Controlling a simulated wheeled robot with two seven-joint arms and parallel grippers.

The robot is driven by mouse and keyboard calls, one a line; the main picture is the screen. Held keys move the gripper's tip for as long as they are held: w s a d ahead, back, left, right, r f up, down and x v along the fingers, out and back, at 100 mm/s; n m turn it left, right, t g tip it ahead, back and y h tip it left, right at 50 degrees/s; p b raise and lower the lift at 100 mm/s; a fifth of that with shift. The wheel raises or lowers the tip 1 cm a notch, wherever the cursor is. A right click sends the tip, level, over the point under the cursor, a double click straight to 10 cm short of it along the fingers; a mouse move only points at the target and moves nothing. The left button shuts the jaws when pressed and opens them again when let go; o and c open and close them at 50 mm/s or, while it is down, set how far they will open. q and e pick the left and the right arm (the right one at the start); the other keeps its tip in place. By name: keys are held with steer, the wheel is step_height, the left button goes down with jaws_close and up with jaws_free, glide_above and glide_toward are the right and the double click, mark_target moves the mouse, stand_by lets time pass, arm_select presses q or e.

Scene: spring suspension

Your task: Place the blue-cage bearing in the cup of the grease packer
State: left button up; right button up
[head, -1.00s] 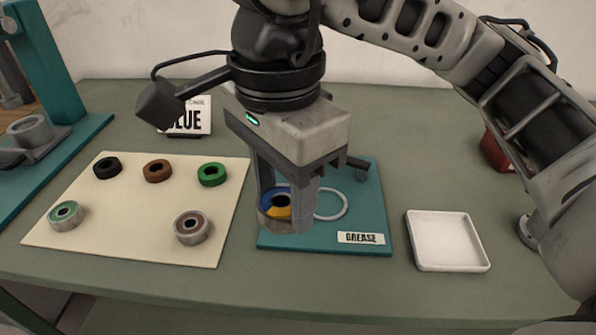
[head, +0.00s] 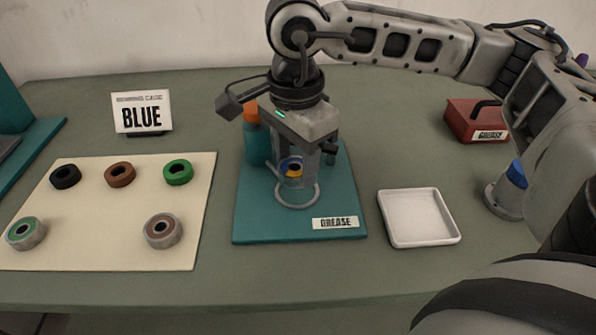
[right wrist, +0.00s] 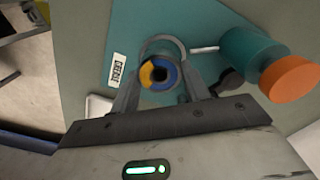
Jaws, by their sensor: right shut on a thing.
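The blue-cage bearing (head: 292,168), with blue and yellow on its face, is between the fingers of my right gripper (head: 296,178). The gripper is shut on it and points down over the teal grease packer base (head: 347,208). In the right wrist view the bearing (right wrist: 146,74) sits between the two fingers, face toward the camera. A pale ring (head: 297,205), apparently the cup rim, lies just in front of and partly below the bearing; it also shows in the right wrist view (right wrist: 163,38). I cannot tell whether bearing and cup touch. My left gripper is not in view.
A teal bottle with an orange cap (head: 251,112) stands behind the gripper at left. A cream mat (head: 105,215) holds several rings and bearings. A white tray (head: 418,218) lies right of the base. A "BLUE" sign (head: 142,114) and red box (head: 475,120) stand farther back.

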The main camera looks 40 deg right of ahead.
mark_target(298, 163)
steer(key=f, duration=0.3)
steer(key=shift+w+d+f+p, duration=0.15)
steer(key=shift+w+d+p, duration=0.1)
steer(key=shift+d+p, duration=0.1)
steer(key=shift+f, duration=0.3)
steer(key=shift+f+b, duration=0.2)
steer(key=shift+b, duration=0.1)
steer(key=o, duration=1.2)
step_height(298, 163, up, 12)
steer(key=shift+r, duration=0.25)
